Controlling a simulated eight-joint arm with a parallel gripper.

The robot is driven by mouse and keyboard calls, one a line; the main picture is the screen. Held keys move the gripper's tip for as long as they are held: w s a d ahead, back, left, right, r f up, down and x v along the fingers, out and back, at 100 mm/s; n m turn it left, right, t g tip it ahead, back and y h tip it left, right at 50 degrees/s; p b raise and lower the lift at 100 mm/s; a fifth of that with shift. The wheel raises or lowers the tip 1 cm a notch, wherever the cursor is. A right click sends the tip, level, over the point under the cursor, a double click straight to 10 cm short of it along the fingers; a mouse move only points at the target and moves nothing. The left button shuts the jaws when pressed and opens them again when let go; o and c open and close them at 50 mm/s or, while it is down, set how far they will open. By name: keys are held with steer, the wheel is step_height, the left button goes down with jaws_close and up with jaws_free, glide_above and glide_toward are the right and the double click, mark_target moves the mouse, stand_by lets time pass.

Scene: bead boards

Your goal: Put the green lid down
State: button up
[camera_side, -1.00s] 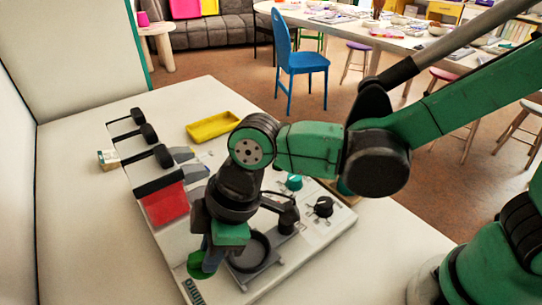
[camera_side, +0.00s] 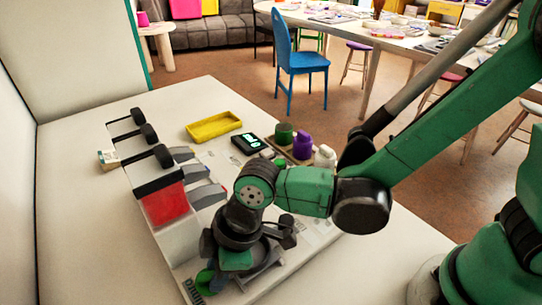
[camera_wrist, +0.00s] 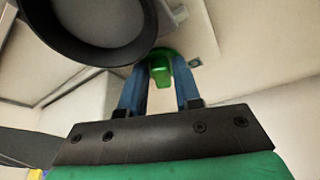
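The green lid (camera_side: 204,278) is at the lower left of the side view, near the front corner of the white board (camera_side: 172,252). In the wrist view the lid's raised green knob (camera_wrist: 160,70) sits between the two blue fingers. My gripper (camera_side: 213,279) points down there, and its fingers are closed against the knob's sides. The side view partly hides the fingertips. The lid is low, close to the board's surface, but I cannot tell whether it touches.
Behind are a yellow tray (camera_side: 214,126), a black display (camera_side: 247,143), a green cup (camera_side: 284,133), a purple bottle (camera_side: 303,146) and a white bottle (camera_side: 325,156). The table's right front is clear.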

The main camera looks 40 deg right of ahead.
steer(key=shift+o, duration=0.3)
steer(key=shift+r, duration=0.1)
steer(key=v, duration=1.2)
steer(key=w+d+m+t+h, duration=0.2)
steer(key=d+m+t+h, duration=0.2)
steer(key=d+m, duration=0.9)
steer(key=d+t, duration=0.1)
steer(key=d, duration=0.6)
steer(key=shift+w+d+f+m, duration=0.2)
steer(key=shift+w+f+m, duration=0.1)
steer(key=shift+w+f, duration=0.1)
